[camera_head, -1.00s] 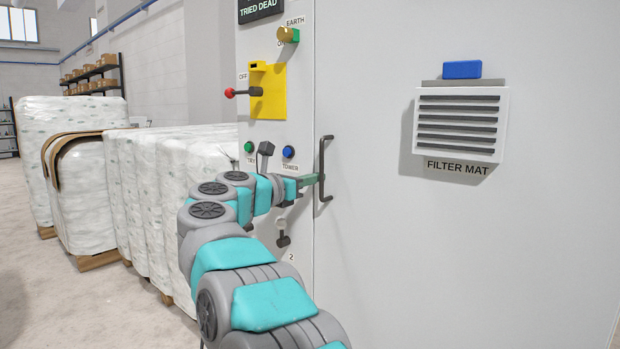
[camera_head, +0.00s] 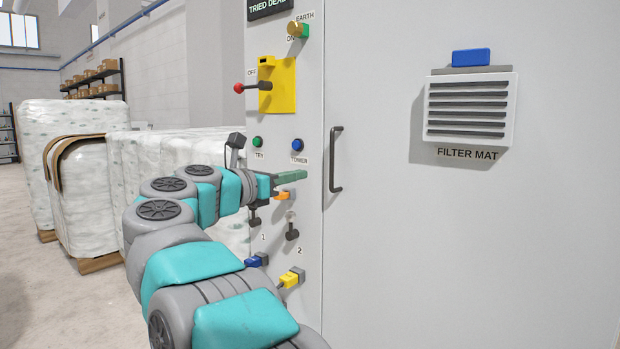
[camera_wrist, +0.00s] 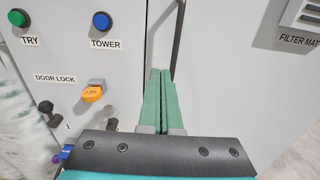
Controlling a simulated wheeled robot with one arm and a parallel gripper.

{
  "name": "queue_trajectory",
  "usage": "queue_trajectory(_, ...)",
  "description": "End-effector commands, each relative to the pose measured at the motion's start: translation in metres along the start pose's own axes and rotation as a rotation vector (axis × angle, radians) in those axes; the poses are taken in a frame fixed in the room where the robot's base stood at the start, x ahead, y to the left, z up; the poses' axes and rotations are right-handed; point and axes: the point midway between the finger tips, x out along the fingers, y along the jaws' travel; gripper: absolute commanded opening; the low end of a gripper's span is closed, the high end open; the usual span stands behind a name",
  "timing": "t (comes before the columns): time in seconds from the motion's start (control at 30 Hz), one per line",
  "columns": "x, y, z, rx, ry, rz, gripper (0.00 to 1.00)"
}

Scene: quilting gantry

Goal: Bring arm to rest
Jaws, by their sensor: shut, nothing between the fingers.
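My gripper (camera_head: 303,175) is shut and empty, its green fingers together in front of the grey panel. In the wrist view the two fingers (camera_wrist: 161,75) lie side by side, with the dark door handle (camera_wrist: 178,40) just beyond and to the right of their tips. In the head view the handle (camera_head: 335,160) stands to the right of the fingers, with a gap between them. My arm reaches in from the lower middle, bent toward the panel.
An orange door lock knob (camera_wrist: 92,93) is left of the fingers. The panel carries a yellow switch plate (camera_head: 284,84) with a red-tipped lever, green (camera_head: 257,143) and blue buttons (camera_head: 297,144), and yellow (camera_head: 291,278) and blue plugs. Wrapped pallets (camera_head: 85,195) stand left.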

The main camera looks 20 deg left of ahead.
Motion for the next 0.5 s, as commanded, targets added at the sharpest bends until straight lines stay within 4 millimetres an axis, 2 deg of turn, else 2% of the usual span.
queue_trajectory(0.1,-0.02,0.0,-0.002,-0.001,0.0,0.001,0.0)
queue_trajectory(0.23,-0.032,0.0,-0.001,-0.001,0.0,0.002,0.0)
queue_trajectory(0.4,-0.037,0.0,0.0,-0.002,0.0,0.001,0.0)
queue_trajectory(0.5,-0.03,-0.002,0.007,-0.023,-0.021,0.012,0.0)
